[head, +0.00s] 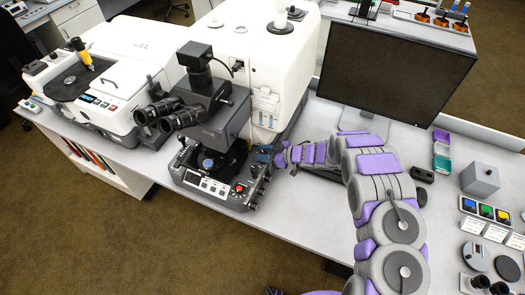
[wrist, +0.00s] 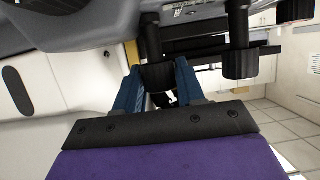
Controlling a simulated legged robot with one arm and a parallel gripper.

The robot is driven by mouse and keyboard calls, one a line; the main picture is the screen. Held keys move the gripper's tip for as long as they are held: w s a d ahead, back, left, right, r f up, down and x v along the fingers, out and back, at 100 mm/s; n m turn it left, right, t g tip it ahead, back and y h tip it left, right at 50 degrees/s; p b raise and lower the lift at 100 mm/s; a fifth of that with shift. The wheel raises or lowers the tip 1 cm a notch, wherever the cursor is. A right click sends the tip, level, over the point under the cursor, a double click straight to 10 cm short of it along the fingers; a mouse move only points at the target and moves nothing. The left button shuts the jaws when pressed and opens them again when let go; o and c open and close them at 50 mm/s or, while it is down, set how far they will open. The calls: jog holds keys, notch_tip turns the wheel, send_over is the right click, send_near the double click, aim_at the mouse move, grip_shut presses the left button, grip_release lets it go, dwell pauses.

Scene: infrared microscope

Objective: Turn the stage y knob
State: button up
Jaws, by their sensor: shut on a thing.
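The infrared microscope (head: 208,100) stands on the bench, with its stage base (head: 215,190) and several small knobs (head: 258,188) on its right side. My gripper (head: 265,155) reaches in from the right beside the stage, its blue fingers at the microscope's side. In the wrist view, the blue fingers of my gripper (wrist: 158,88) are closed on either side of a black ribbed knob (wrist: 157,75) on a dark shaft. It appears to be the stage y knob; no label is readable. The fingers partly hide its sides.
Another black knob (wrist: 240,65) hangs close to the right of the fingers, and a further one (wrist: 295,10) is at the upper right. A monitor (head: 395,75) stands behind my arm. A white instrument (head: 255,65) is behind the microscope. A grey box (head: 480,178) sits at right.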

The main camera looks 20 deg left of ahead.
jog(key=shift+w+f+n+g+b, duration=0.15)
jog(key=shift+f+n+g+b, duration=0.15)
jog(key=shift+n+g+b, duration=1.2)
jog(key=shift+g+b, duration=0.3)
jog(key=shift+b, duration=0.4)
jog(key=shift+r+n+g+h+b, duration=0.2)
jog(key=shift+n+g+h+b, duration=0.2)
jog(key=shift+n+g+b, duration=0.7)
jog(key=shift+d+r+b, duration=0.1)
jog(key=shift+r+b, duration=0.05)
jog(key=shift+b, duration=0.45)
jog(key=o, duration=0.9)
jog(key=shift+o, duration=0.2)
jog(key=p+v, duration=0.2)
jog(key=v, duration=1.5)
jog(key=shift+w, duration=0.45)
